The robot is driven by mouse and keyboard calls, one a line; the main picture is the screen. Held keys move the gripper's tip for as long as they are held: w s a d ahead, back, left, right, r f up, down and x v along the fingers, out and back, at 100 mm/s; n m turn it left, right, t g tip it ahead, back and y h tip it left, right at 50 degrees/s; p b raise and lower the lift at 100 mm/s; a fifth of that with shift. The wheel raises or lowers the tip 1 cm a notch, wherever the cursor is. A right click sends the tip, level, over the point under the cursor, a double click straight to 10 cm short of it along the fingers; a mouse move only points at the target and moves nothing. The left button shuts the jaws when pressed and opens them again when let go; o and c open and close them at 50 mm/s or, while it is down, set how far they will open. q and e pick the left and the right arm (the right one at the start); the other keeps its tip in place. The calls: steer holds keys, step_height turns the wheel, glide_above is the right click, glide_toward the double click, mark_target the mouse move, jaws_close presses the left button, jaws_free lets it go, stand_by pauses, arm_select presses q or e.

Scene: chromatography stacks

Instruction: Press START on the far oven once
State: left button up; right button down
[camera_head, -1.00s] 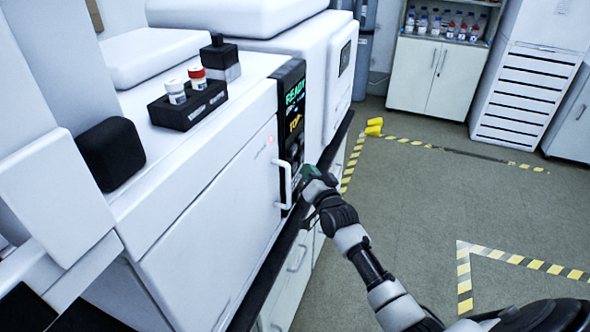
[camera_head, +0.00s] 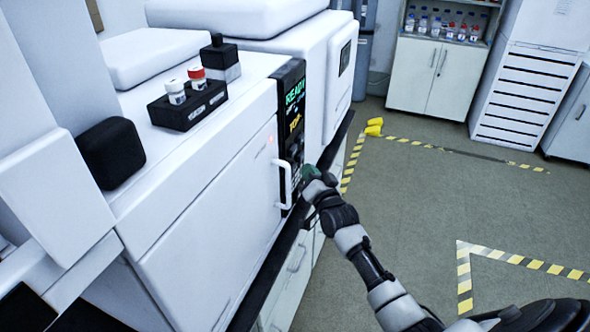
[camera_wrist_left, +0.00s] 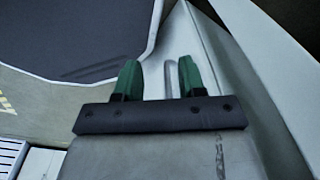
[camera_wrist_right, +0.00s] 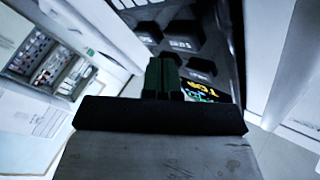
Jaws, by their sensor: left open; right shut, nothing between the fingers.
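The oven (camera_head: 200,215) with a white door and a vertical handle carries a black control panel (camera_head: 292,100) at its right front edge. The panel's screen shows green "READY" and yellow text. My right gripper (camera_head: 308,178) is at the lower part of this panel, just right of the door handle. In the right wrist view, its green fingers (camera_wrist_right: 162,76) are shut with nothing between them, pointing at several dark labelled buttons (camera_wrist_right: 180,42). The labels are too blurred to read, and contact cannot be told. My left gripper (camera_wrist_left: 155,80) is open and empty, seen only in the left wrist view.
A black rack (camera_head: 187,106) with a white-capped and a red-capped vial stands on the oven, near a dark bottle (camera_head: 219,58). Another white instrument (camera_head: 335,70) stands behind.

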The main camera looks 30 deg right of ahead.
steer(key=shift+w+a, duration=0.1)
stand_by(0.4)
steer(key=shift+w+a, duration=0.2)
steer(key=shift+w, duration=0.05)
steer(key=shift+w+a, duration=0.3)
stand_by(0.9)
steer(key=shift+s+d, duration=0.55)
steer(key=shift+s, duration=0.1)
stand_by(0.3)
steer(key=s+d+p, duration=0.1)
steer(key=s+d, duration=0.2)
steer(key=shift+s+d+p, duration=0.15)
steer(key=shift+s+p, duration=0.2)
steer(key=shift+s, duration=0.05)
